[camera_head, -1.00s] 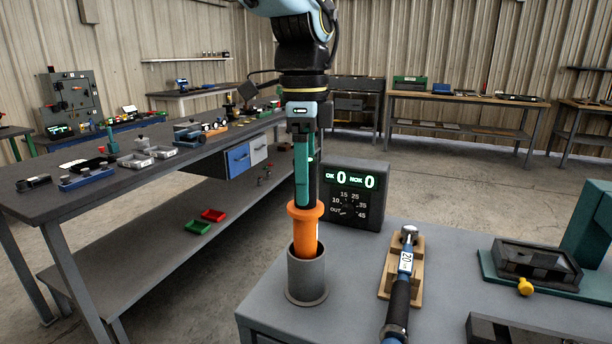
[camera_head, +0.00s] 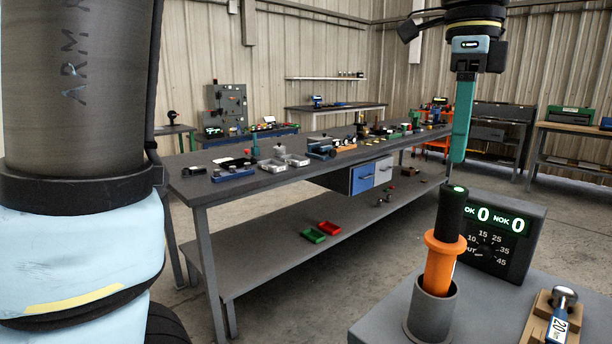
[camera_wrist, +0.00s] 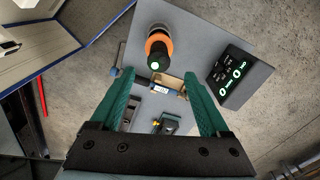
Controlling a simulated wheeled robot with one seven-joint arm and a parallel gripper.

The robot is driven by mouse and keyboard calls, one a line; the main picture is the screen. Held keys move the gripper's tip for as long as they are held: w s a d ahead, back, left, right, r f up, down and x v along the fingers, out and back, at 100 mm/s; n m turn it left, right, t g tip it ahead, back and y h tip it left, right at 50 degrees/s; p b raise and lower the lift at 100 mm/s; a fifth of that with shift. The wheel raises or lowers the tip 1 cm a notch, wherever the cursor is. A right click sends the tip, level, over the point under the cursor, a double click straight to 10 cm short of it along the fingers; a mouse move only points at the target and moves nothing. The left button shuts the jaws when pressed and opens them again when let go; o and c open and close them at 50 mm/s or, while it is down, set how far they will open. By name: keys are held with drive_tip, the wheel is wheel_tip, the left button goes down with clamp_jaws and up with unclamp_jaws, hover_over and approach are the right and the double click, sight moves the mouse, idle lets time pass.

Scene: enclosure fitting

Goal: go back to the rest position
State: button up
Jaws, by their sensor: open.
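My gripper (camera_head: 459,160) points down above the near table, its teal fingers clear of everything. In the wrist view my gripper (camera_wrist: 160,92) shows its two fingers spread wide with nothing between them. An orange screwdriver-like tool (camera_head: 441,262) with a black top and a green-lit end stands in a grey cup (camera_head: 432,312) just below my gripper. The tool also shows in the wrist view (camera_wrist: 158,48), beyond the fingertips and apart from them.
A counter box (camera_head: 492,238) reading OK 0 and NOK 0 stands right of the cup. A torque wrench (camera_head: 561,308) lies on a wooden holder at lower right. A long workbench (camera_head: 230,190) with small parts stands left; red and green bins sit on its shelf.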

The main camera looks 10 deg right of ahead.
drive_tip(key=w+a+f+n, duration=1.2)
drive_tip(key=w+a+f, duration=0.2)
drive_tip(key=a+f, duration=0.1)
drive_tip(key=s+a+f+n+t, duration=0.1)
drive_tip(key=a+f+n, duration=0.4)
drive_tip(key=a, duration=0.5)
drive_tip(key=a+f+n, duration=0.6)
drive_tip(key=a+n, duration=0.2)
drive_tip(key=a, duration=0.1)
drive_tip(key=shift+s+a+f+t, duration=0.15)
drive_tip(key=shift+s+a+t, duration=0.2)
drive_tip(key=shift+a+t, duration=0.05)
drive_tip(key=shift+o, duration=0.3)
